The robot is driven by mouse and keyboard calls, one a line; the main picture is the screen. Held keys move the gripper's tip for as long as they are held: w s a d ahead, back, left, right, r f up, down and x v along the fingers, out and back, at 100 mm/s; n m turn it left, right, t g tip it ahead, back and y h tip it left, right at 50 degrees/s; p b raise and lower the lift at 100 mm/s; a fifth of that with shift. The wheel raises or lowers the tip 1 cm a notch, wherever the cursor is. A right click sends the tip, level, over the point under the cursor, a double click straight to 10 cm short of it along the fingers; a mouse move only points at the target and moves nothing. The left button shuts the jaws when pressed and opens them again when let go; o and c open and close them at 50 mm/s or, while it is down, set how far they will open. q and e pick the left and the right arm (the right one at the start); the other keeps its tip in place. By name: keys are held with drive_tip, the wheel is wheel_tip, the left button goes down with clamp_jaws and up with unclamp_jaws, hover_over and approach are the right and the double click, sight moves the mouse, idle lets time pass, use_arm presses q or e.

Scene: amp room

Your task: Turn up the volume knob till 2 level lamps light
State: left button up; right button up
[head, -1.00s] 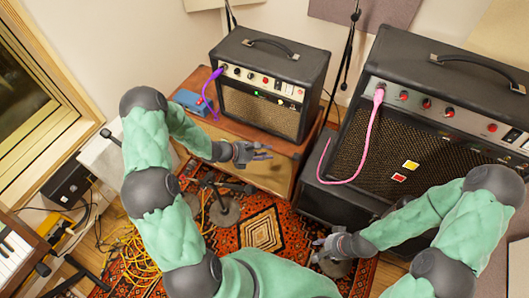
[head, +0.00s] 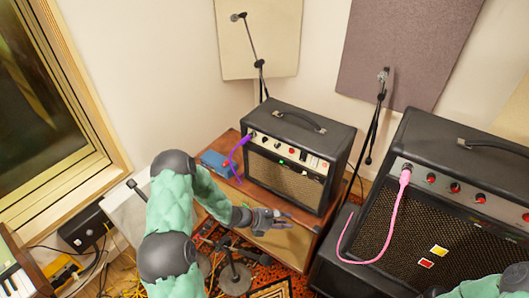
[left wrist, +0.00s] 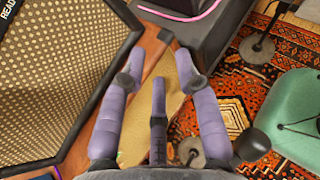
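The small black amp (head: 296,160) stands on a wooden cabinet, with a row of small knobs (head: 277,144) along its upper front panel. Which knob is the volume one cannot be read. A small green light (head: 281,161) glows below the knobs; other level lamps are too small to tell. My left gripper (head: 284,219) is in front of the amp's lower right, below the panel and apart from the knobs. In the left wrist view its fingers (left wrist: 160,72) are spread and empty, beside the amp's grille (left wrist: 65,65). My right gripper is out of view.
A purple cable (head: 238,158) plugs into the small amp, near a blue pedal (head: 216,163). A larger amp (head: 440,210) with red knobs and a pink cable stands at right. Mic stands (head: 376,120) rise behind. The wooden cabinet top (head: 225,190) has little free room.

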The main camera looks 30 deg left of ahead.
use_arm(q)
drive_tip(key=w+a+r+n+t+y+p, duration=0.1)
drive_tip(key=w+a+r+n+t+y, duration=0.3)
drive_tip(key=w+a+r, duration=0.5)
drive_tip(key=n+t+y+p, duration=0.1)
drive_tip(key=n+t+y, duration=0.3)
drive_tip(key=t, duration=0.2)
approach(263, 141)
drive_tip(key=w, duration=0.8)
drive_tip(key=shift+w+d+r+b, duration=0.25)
drive_tip(key=shift+w+b, duration=0.05)
drive_tip(key=shift+b, duration=0.1)
clamp_jaws()
